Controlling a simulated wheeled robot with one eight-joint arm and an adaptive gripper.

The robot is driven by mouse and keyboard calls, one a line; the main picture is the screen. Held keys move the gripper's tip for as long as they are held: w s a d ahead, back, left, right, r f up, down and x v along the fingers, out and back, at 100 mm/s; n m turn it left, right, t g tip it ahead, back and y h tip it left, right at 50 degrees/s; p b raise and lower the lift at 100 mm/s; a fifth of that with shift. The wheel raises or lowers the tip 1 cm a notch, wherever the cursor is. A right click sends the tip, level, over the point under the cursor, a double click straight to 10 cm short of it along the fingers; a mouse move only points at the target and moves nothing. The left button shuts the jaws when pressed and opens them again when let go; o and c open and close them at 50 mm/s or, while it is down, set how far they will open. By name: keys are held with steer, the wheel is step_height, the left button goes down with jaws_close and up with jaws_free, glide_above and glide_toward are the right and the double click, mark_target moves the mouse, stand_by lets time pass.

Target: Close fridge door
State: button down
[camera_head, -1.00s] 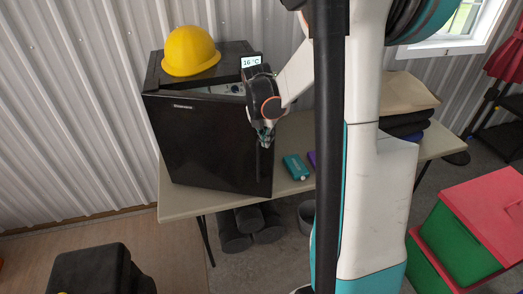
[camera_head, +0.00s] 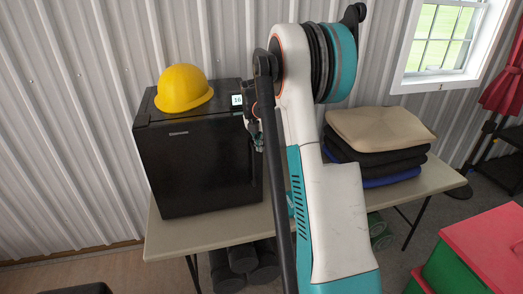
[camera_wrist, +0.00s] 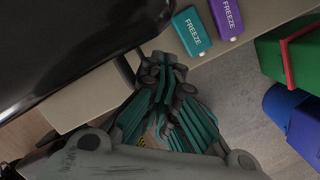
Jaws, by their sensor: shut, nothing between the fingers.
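The black fridge (camera_head: 185,165) stands on the table, and its front door looks flush with the body, with no gap visible along the top edge. The door's right edge is partly hidden behind my arm. In the wrist view the fridge's glossy black face (camera_wrist: 60,40) fills the upper left. My gripper (camera_wrist: 160,68) is shut and empty, close to the face's lower right edge; I cannot tell whether it touches. In the head view only part of my gripper (camera_head: 255,135) shows, at the fridge's right side.
A yellow hard hat (camera_head: 183,88) and a small temperature display (camera_head: 237,100) are on top of the fridge. The table (camera_head: 165,240) also holds folded mats (camera_head: 375,150) and two freeze packs, teal (camera_wrist: 191,30) and purple (camera_wrist: 226,16). Red and green bins (camera_head: 485,250) stand at right.

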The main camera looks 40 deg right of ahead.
steer(key=shift+w+d+r+n, duration=0.15)
steer(key=shift+w+d, duration=0.1)
steer(key=shift+w, duration=0.15)
steer(key=shift+w+d+r+n, duration=0.1)
steer(key=shift+w+d+n, duration=0.05)
steer(key=shift+w+d, duration=0.15)
steer(key=shift+w, duration=0.1)
steer(key=shift+a, duration=0.15)
